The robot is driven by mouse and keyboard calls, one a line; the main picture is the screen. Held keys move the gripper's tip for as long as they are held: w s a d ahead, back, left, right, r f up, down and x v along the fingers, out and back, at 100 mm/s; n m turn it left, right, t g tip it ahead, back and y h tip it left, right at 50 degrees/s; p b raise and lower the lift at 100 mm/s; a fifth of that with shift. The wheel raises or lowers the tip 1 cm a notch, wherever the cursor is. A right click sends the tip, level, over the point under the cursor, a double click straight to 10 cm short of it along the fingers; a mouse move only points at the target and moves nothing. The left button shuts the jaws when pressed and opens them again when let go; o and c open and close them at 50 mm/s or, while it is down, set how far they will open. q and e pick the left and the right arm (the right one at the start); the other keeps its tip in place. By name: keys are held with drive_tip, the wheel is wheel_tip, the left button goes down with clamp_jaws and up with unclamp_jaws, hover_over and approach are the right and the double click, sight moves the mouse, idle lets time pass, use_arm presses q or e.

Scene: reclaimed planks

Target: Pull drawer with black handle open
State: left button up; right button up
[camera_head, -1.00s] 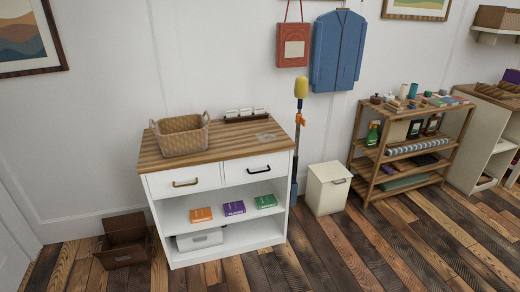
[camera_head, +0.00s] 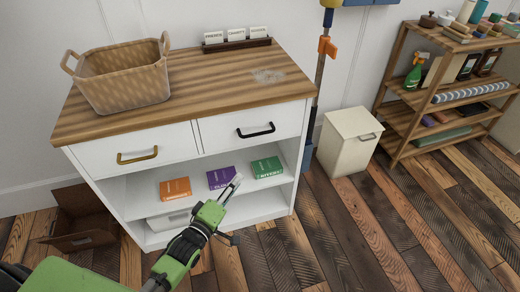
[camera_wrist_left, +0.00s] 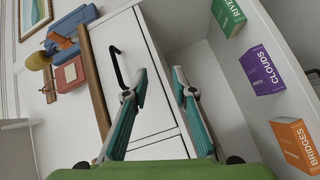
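The drawer with the black handle (camera_head: 256,131) is the right one of two in a white cabinet with a wooden top. Its front (camera_head: 281,121) is shut flush. In the left wrist view the black handle (camera_wrist_left: 117,68) shows just left of the fingers, partly behind one. My left gripper (camera_head: 236,210) is in front of the cabinet, below the black handle and apart from it. In the left wrist view my left gripper (camera_wrist_left: 160,72) is open, with nothing between its teal fingers. My right gripper is not in view.
The left drawer has a brass handle (camera_head: 137,156). A wicker basket (camera_head: 122,79) and a card holder (camera_head: 237,43) stand on top. A white bin (camera_head: 349,143) stands to the right. Floor in front is clear.

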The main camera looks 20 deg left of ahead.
use_arm(q)
drive_tip(key=n+t+h+b, duration=0.1)
drive_tip(key=n+t+b, duration=0.1)
approach(260, 133)
drive_tip(key=shift+f+b+x, duration=0.2)
drive_tip(key=shift+b+x, duration=0.3)
drive_tip(key=shift+x, duration=2.05)
drive_tip(key=shift+f+b+x, duration=0.15)
drive_tip(key=shift+b+x, duration=0.35)
drive_tip(key=shift+x, duration=2)
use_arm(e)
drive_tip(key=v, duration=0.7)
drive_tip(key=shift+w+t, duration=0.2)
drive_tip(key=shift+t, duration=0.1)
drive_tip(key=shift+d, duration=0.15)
use_arm(q)
clamp_jaws()
